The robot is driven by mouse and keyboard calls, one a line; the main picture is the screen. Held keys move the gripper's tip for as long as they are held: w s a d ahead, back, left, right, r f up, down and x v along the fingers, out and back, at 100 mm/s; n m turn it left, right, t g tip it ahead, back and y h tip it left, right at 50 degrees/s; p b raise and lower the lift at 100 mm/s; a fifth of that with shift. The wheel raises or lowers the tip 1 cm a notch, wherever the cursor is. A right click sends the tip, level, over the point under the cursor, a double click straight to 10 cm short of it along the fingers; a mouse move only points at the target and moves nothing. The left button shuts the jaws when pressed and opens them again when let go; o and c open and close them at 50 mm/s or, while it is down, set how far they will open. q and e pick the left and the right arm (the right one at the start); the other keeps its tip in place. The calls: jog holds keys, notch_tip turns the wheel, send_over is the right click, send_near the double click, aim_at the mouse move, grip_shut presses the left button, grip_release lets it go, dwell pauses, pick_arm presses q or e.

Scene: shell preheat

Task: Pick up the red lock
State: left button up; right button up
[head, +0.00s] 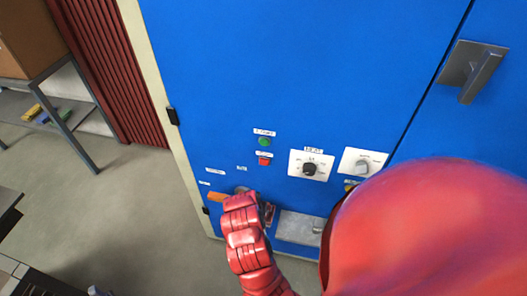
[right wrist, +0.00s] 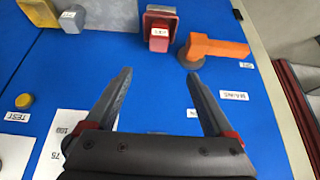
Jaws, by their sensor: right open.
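The red lock (right wrist: 158,45) is a small red block with a white tag, at the top middle of the right wrist view on the blue panel. In the head view it seems to be the small red piece (head: 269,214) beside my red arm, partly hidden. My right gripper (right wrist: 159,73) is open and empty, its two dark fingers spread below the lock in the wrist view, with a gap left to it. My arm hides the gripper in the head view. My left gripper is not in view.
An orange handle (right wrist: 215,47) sits right beside the lock in the wrist view. A grey part (right wrist: 72,20) and a yellow piece (right wrist: 38,12) are to its left. Above, the blue cabinet (head: 300,70) has green (head: 264,142) and red (head: 264,161) buttons and dial plates.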

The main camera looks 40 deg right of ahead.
jog(key=b+x, duration=0.1)
jog(key=x, duration=0.4)
jog(key=b+x, duration=0.2)
jog(key=x, duration=0.4)
jog(key=b+x, duration=0.2)
jog(key=x, duration=0.3)
jog(key=shift+s+f, duration=0.25)
jog(key=shift+f, duration=0.1)
jog(key=shift+w+d+f, duration=0.1)
jog(key=shift+w+f, duration=0.1)
jog(key=shift+f, duration=0.25)
grip_shut()
jog(key=shift+r, duration=0.2)
